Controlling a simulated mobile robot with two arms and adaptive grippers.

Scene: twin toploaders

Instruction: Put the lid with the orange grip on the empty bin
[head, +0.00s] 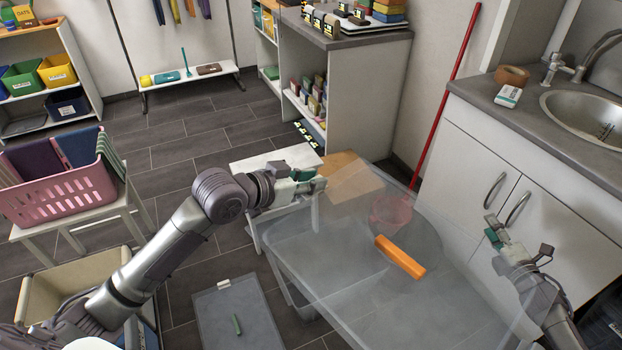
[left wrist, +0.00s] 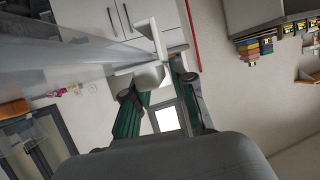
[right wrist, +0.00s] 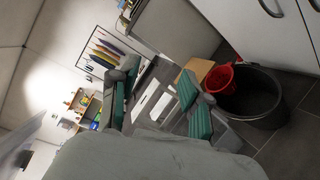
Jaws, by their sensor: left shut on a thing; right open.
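The large clear lid with the orange grip (head: 400,257) spans the middle of the head view. Its orange grip also shows at the left edge of the left wrist view (left wrist: 14,110). My left gripper (head: 318,183) is shut on a white piece at the lid's far left edge, seen up close in the left wrist view (left wrist: 150,52). My right gripper (head: 495,232) is open and empty by the lid's right side; its spread fingers show in the right wrist view (right wrist: 152,98). The empty bin is hard to tell apart through the clear lid.
A second lid (head: 262,318) with a green grip lies on the floor. The sink counter (head: 478,92) bounds the right; a beige bin (head: 40,300) and pink basket (head: 55,197) stand left.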

